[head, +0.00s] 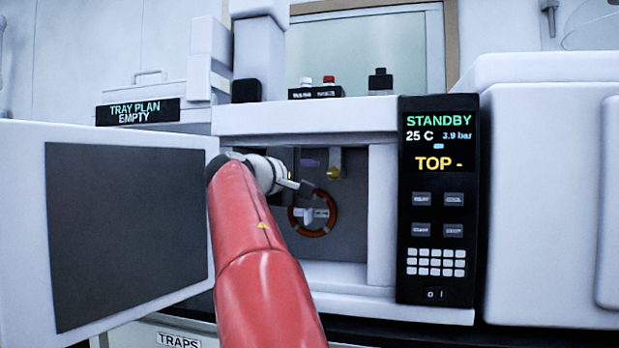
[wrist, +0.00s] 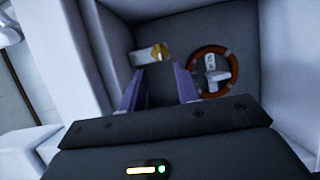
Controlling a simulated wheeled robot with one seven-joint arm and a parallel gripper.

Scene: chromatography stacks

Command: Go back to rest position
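My red arm reaches forward to the open compartment of the instrument, and my gripper (head: 300,186) is at its mouth in the head view. In the wrist view my gripper (wrist: 158,100) shows two purple-grey fingers spread apart with nothing between them. An orange ring (head: 313,212) with a white piece at its centre sits on the compartment's dark back wall. The ring also shows in the wrist view (wrist: 211,72), right of the fingers. A brass-coloured fitting (head: 334,172) is above the ring in the head view and beyond the fingers in the wrist view (wrist: 158,52).
The compartment door (head: 125,225) stands open to the left, close to my arm. A control panel (head: 438,200) reading STANDBY and TOP is right of the opening. Small bottles (head: 380,80) stand on top. A TRAY PLAN EMPTY sign (head: 137,111) is at the left.

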